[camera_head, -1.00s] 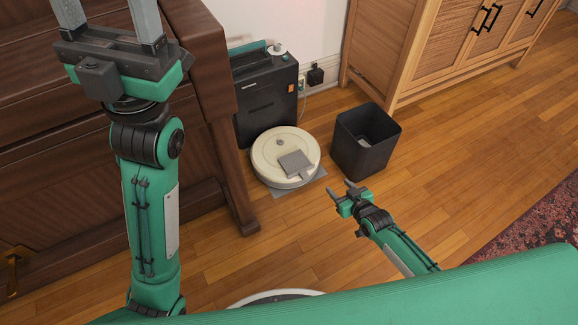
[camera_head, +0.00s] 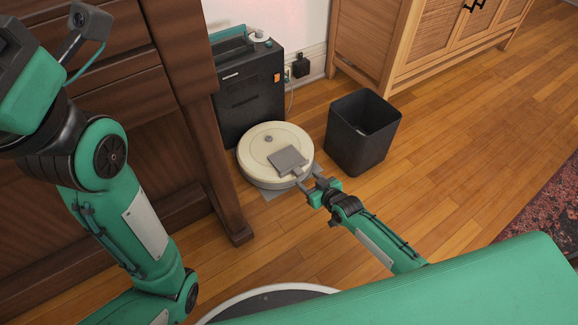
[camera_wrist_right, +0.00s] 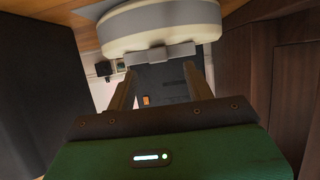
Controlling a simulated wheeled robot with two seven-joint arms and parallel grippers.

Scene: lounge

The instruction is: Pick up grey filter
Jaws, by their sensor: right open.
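The grey filter (camera_head: 289,159) is a flat square piece with a small tab. It lies on top of the round cream robot vacuum (camera_head: 258,143). My right gripper (camera_head: 309,177) is open at the near right edge of the vacuum, its fingertips close to the filter's tab. In the right wrist view the filter (camera_wrist_right: 160,55) shows edge-on between the two finger lines, just beyond the tips. I cannot tell whether the fingers touch it. My left arm rises at the left; its fingers are out of the picture.
A black bin (camera_head: 362,138) stands just right of the vacuum. A black dock unit (camera_head: 247,95) stands behind it against the wall. A dark wooden cabinet (camera_head: 150,90) is close on the left. A light wooden cabinet (camera_head: 400,45) stands behind the bin.

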